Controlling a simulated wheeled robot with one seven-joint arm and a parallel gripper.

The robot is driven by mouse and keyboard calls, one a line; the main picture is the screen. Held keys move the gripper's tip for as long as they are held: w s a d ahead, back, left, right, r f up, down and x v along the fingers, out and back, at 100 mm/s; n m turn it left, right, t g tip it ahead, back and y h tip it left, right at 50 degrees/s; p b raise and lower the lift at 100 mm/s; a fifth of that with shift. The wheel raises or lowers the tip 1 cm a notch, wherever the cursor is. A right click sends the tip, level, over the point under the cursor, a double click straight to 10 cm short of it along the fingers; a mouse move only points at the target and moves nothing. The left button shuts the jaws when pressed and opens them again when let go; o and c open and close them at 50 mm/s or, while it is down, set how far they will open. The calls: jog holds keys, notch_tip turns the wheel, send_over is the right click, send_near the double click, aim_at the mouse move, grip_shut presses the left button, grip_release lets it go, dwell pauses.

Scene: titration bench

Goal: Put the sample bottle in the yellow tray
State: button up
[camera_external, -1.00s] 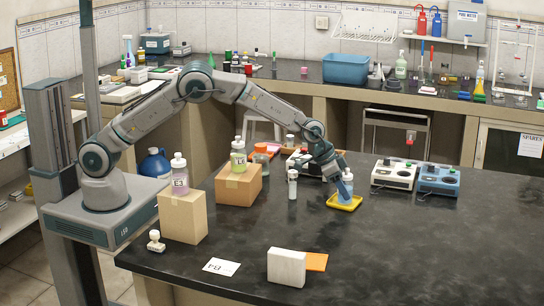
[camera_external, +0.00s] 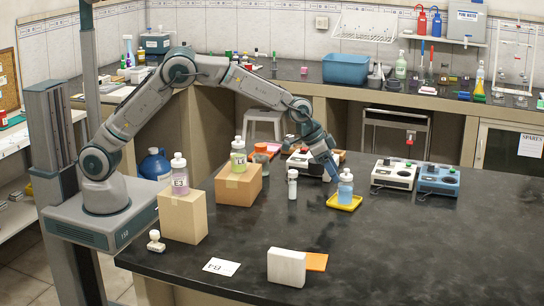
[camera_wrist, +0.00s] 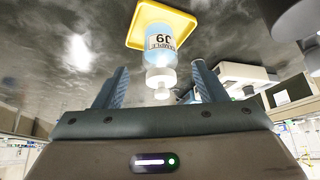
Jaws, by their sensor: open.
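A bottle with blue liquid, a white cap and a printed label (camera_external: 345,188) stands upright in the yellow tray (camera_external: 355,207). In the wrist view the bottle (camera_wrist: 160,45) is seen cap towards me, with the yellow tray (camera_wrist: 187,22) around its base. My gripper (camera_external: 333,172) is open and empty, just left of the bottle's upper part in the external view. In the wrist view its two fingers (camera_wrist: 161,82) are spread, with the bottle's cap visible between and beyond them. I cannot tell the exact gap to the bottle.
Two other bottles, purple (camera_external: 180,174) and yellow-green (camera_external: 238,157), stand on cardboard boxes to the left. A small white vial (camera_external: 292,184) stands left of the tray. Two stirrer-like devices (camera_external: 393,174) (camera_external: 438,179) are to the right. The front right bench is clear.

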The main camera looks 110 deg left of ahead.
jog(key=v, duration=0.5)
